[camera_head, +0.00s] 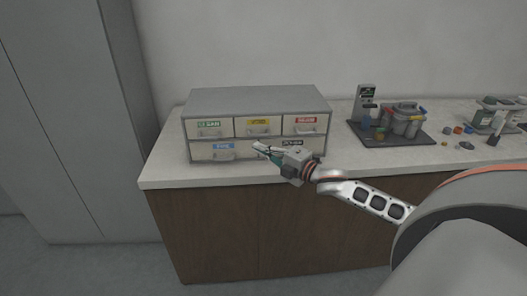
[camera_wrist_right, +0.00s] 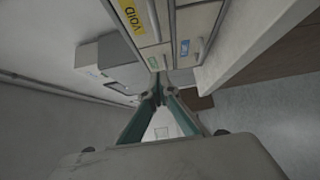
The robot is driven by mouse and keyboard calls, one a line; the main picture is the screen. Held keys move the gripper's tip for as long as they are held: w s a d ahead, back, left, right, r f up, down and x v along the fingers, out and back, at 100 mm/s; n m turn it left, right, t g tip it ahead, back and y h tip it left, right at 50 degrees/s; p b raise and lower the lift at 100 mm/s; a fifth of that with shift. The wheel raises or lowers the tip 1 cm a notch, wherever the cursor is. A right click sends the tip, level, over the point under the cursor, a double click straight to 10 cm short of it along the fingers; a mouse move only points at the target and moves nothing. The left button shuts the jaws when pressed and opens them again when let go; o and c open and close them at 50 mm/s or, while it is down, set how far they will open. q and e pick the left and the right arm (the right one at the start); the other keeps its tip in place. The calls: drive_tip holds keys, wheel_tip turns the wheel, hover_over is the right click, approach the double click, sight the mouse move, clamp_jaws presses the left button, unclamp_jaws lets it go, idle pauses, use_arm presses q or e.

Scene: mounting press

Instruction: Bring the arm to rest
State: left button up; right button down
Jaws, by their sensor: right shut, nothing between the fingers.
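My right gripper (camera_head: 264,151) is in front of the lower row of a grey drawer cabinet (camera_head: 255,97) in the head view, with its arm reaching in from the right. Its fingers are shut and empty. In the right wrist view the gripper's two green fingers (camera_wrist_right: 158,98) come together at their tips, with nothing between them. The gripper covers part of the cabinet's lower drawer fronts. My left gripper is not in view.
The cabinet stands on a pale countertop (camera_head: 163,172) with brown fronts below. A dark tray (camera_head: 425,139) with a device and containers is to the right, with several small coloured pieces (camera_head: 457,130) beyond it. A tall grey cupboard (camera_head: 75,110) stands at left.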

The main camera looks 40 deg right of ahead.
drive_tip(key=shift+s+d, duration=0.1)
drive_tip(key=shift+s, duration=0.5)
drive_tip(key=s+a+f+m+g, duration=0.1)
drive_tip(key=s+a+f+m, duration=0.2)
drive_tip(key=f, duration=0.3)
drive_tip(key=s+a+f+m+g, duration=0.1)
drive_tip(key=s+a+f+m, duration=0.15)
drive_tip(key=f, duration=0.45)
drive_tip(key=s+a+f+m+g, duration=0.2)
drive_tip(key=s+a+f+m, duration=0.3)
drive_tip(key=s+a+f, duration=0.3)
drive_tip(key=s+a+f+m+g+h, duration=0.1)
drive_tip(key=s+a+f+m+g, duration=0.1)
drive_tip(key=s+a+f+m, duration=0.4)
drive_tip(key=s+a+f, duration=0.3)
drive_tip(key=s+a, duration=0.1)
drive_tip(key=s, duration=0.3)
drive_tip(key=shift+s+f+g+h, duration=0.3)
drive_tip(key=shift+s, duration=0.05)
